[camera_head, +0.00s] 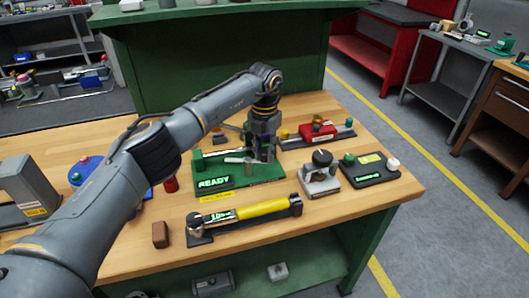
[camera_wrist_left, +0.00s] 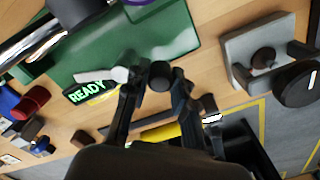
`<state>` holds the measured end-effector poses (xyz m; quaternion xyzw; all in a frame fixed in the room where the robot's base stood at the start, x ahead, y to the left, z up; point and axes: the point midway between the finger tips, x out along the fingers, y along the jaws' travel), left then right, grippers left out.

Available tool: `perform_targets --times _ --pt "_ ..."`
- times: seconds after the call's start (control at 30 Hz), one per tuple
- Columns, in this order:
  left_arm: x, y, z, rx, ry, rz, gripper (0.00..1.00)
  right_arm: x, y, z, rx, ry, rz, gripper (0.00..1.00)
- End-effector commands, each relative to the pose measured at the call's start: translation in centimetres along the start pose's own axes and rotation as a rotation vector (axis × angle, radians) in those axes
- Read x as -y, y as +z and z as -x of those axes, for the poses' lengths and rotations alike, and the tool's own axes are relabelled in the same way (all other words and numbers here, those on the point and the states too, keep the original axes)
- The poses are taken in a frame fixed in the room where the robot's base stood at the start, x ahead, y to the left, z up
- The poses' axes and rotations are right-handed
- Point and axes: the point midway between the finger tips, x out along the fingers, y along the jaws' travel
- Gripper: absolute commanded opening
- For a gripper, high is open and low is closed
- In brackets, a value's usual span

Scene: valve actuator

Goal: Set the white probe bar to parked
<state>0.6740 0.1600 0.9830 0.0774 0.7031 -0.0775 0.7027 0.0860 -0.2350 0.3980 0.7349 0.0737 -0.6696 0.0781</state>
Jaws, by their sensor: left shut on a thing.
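The white probe bar (camera_head: 236,160) sits low over a green base plate (camera_head: 268,172) marked READY. In the left wrist view the white bar (camera_wrist_left: 102,75) runs sideways from the left finger, above the lit READY sign (camera_wrist_left: 86,92). My left gripper (camera_head: 262,158) reaches down over the green plate. In the left wrist view its fingers (camera_wrist_left: 150,82) are closed around the bar's end, with a dark round knob (camera_wrist_left: 160,75) between them. The fingers hide part of the bar. My right gripper is in neither view.
A yellow-handled fixture (camera_head: 250,211) lies in front of the green plate. A red block on a rail (camera_head: 318,131) lies behind. A small brown block (camera_head: 160,235) stands front left.

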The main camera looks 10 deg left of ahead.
Motion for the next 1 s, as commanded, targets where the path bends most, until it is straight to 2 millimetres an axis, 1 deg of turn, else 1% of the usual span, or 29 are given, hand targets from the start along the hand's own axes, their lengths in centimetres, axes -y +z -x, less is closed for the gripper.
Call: perform_targets --times 0.17,0.2,0.3,0.57,0.67,0.77,0.87,1.0 --pt "0.0 0.1 0.0 0.002 0.000 0.002 0.00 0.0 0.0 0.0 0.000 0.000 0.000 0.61" --pt "-0.1 0.1 0.0 0.002 0.000 0.001 0.29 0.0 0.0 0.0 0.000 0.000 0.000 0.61" --pt "-0.1 0.0 0.0 0.002 0.000 0.001 0.48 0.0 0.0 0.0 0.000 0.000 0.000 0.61" --pt "0.0 0.0 0.0 0.001 0.000 0.000 0.48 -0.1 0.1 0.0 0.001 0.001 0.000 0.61" --pt "0.0 0.1 0.4 0.002 0.000 0.000 0.48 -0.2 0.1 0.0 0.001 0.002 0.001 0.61" --pt "0.0 0.1 1.6 0.004 0.000 0.000 0.48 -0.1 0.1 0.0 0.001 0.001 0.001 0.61" --pt "-0.1 0.1 3.5 0.005 0.002 -0.001 0.48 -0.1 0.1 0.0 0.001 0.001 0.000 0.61" --pt "-0.1 0.1 6.6 0.006 0.001 0.000 0.48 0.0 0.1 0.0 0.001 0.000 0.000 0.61"
